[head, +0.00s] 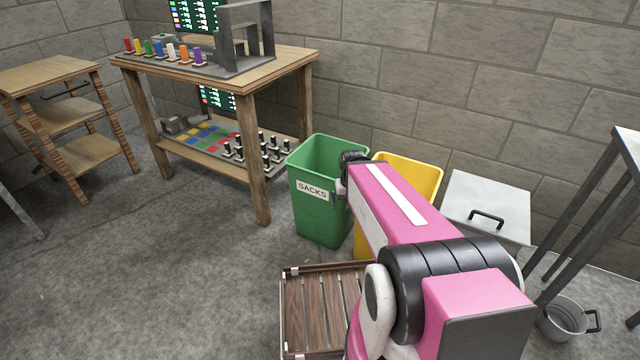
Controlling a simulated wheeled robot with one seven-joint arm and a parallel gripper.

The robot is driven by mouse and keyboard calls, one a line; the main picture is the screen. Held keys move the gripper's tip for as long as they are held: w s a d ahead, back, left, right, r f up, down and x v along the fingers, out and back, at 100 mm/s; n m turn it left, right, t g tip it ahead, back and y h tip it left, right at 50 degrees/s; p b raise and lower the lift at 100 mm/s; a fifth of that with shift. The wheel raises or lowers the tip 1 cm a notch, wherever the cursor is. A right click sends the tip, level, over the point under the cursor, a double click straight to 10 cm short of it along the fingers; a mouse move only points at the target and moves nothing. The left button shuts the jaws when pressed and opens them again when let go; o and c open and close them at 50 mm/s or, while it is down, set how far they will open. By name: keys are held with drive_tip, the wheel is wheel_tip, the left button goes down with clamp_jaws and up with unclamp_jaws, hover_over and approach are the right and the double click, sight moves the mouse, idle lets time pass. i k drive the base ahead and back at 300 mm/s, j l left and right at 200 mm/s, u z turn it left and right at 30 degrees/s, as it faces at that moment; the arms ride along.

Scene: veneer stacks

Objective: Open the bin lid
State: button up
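A pale grey bin lid (480,189) with a black bar handle (487,216) shows right of my pink arm, near the wall. The lid looks flat and shut. The body of its bin is mostly hidden behind my arm. My arm reaches forward from the lower right to a dark joint by the green bin. My gripper does not show, so I cannot tell where it is relative to the handle.
A green bin (321,218) labelled SACKS and a yellow bin (428,178) stand open left of the lid. A slatted wooden crate (288,312) lies in front. A metal bucket (566,318) and a dark-legged table (630,146) are at right. A wooden workbench (282,66) stands back left.

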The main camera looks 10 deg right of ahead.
sight(501, 211)
drive_tip(key=k, duration=0.35)
drive_tip(key=z, duration=1.4)
